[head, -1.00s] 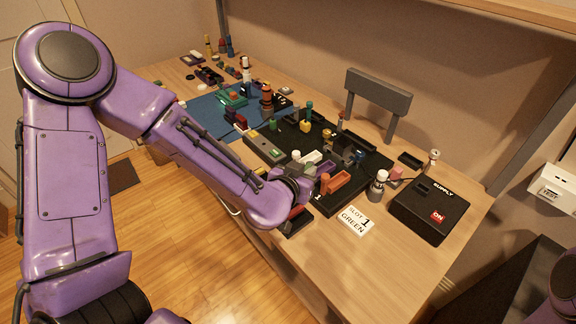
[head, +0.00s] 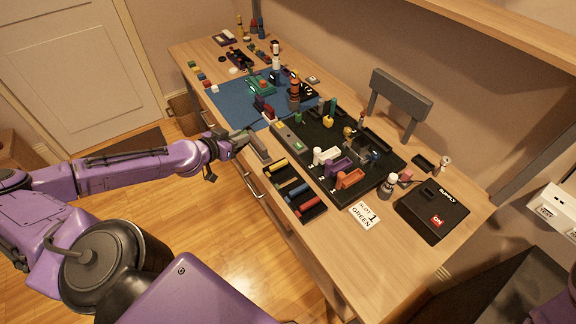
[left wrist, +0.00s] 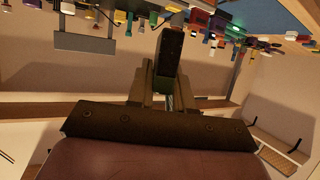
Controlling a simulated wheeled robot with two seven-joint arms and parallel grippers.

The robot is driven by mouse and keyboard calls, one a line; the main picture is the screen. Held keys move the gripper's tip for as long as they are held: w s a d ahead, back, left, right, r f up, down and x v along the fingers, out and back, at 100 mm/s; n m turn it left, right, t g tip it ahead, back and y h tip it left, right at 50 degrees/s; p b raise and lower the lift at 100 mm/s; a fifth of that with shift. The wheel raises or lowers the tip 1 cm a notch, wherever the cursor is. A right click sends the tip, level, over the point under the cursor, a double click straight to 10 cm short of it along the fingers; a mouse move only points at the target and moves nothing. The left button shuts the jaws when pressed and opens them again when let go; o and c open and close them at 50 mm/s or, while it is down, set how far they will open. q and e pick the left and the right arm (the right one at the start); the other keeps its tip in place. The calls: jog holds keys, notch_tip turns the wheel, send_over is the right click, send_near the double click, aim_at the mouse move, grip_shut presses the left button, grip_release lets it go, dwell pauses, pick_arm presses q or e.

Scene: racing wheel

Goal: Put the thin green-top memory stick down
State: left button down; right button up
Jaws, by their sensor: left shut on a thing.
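My left gripper (head: 252,145) is low at the table's front edge, left of the black board (head: 345,130). In the left wrist view it (left wrist: 165,80) is shut on a thin dark stick (left wrist: 171,48), which points away from the palm. I cannot make out a green top on this stick, and in the head view I cannot tell it from the grey fingers. A card (head: 364,215) reading "SLOT 1 GREEN" lies in front of the board. White, purple and orange blocks (head: 350,178) stand at the board's near end. My right gripper is out of view.
A dark tray (head: 312,208) with coloured cylinders lies between the gripper and the card. A grey box (head: 295,143) with a green button is just right of the gripper. A blue mat (head: 232,98) with parts lies behind. A black supply box (head: 432,212) stands right.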

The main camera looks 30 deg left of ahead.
pick_arm(q)
jog(key=shift+s+a+r+m+h, duration=0.1)
jog(key=shift+s+a+m+h, duration=0.3)
jog(key=shift+m+h, duration=0.15)
jog(key=shift+d+m+h, duration=0.45)
jog(key=shift+h, duration=0.2)
jog(key=shift+s+d+f+m+g+h, duration=0.25)
jog(key=shift+s+d+m+h, duration=0.05)
jog(key=shift+d+m+h, duration=0.3)
jog(key=shift+s+d+f+m+g+h, duration=0.25)
jog(key=shift+d+m+h, duration=0.3)
jog(key=shift+h, duration=0.15)
jog(key=shift+r, duration=0.1)
